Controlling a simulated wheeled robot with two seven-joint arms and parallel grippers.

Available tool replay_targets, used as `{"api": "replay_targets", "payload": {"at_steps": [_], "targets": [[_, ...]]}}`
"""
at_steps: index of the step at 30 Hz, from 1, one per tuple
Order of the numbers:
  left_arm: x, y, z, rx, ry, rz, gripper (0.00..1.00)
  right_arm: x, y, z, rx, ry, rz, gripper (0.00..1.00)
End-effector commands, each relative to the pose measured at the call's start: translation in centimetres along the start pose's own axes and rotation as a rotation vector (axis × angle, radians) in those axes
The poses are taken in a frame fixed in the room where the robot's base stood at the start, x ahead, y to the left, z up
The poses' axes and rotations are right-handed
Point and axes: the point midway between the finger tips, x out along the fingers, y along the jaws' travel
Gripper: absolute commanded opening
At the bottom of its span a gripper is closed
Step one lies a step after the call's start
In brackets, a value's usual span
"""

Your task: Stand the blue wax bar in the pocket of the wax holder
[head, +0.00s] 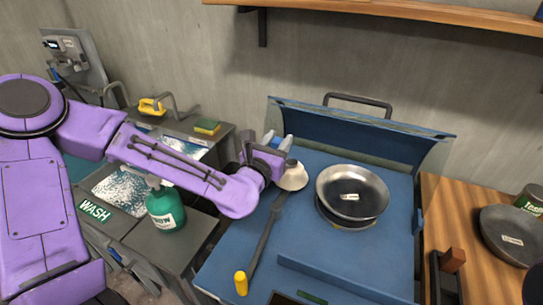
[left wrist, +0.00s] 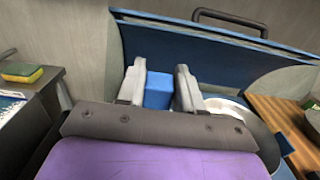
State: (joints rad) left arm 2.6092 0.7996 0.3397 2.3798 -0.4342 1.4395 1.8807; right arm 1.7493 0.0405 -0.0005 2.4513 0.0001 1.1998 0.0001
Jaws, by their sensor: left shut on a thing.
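My left gripper (head: 278,141) is above the left back part of the blue bench. It is shut on the blue wax bar (head: 277,143). The left wrist view shows the bar (left wrist: 158,90) between the two pale fingers of the gripper (left wrist: 159,88); its lower part is hidden by the gripper body. A dark holder (head: 437,275) with a reddish-brown block (head: 453,260) is at the left edge of the wooden table; it looks like the wax holder. I cannot make out its pocket. My right gripper is not in view.
A metal bowl (head: 352,192) sits on the blue bench (head: 330,245). The bench's raised back (head: 340,130) is behind. A grey pan (head: 508,235) stands on the wooden table (head: 470,215).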

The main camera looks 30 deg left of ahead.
Motion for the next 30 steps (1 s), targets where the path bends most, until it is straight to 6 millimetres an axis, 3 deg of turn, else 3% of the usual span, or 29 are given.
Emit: {"api": "replay_targets", "payload": {"at_steps": [3,9,19,26,27,28,30], "targets": [[2.1,2.6,-1.9,0.003,0.006,0.01,0.0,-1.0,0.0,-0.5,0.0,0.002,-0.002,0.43],[4.2,4.5,-5.6,0.003,0.003,0.002,0.0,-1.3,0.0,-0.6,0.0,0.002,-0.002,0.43],[5.0,5.2,-9.6,0.003,0.003,-0.001,0.0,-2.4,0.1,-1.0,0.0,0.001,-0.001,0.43],[5.1,5.2,-10.1,-0.001,-0.001,0.001,0.0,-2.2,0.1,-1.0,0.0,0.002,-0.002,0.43],[5.0,5.1,-10.1,0.0,0.0,0.001,0.49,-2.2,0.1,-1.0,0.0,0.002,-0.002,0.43],[5.0,5.1,-10.1,0.0,0.0,0.001,0.58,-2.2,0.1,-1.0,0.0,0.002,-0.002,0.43],[5.0,5.1,-10.1,0.0,0.0,0.001,0.61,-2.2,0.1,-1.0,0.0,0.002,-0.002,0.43]]}}
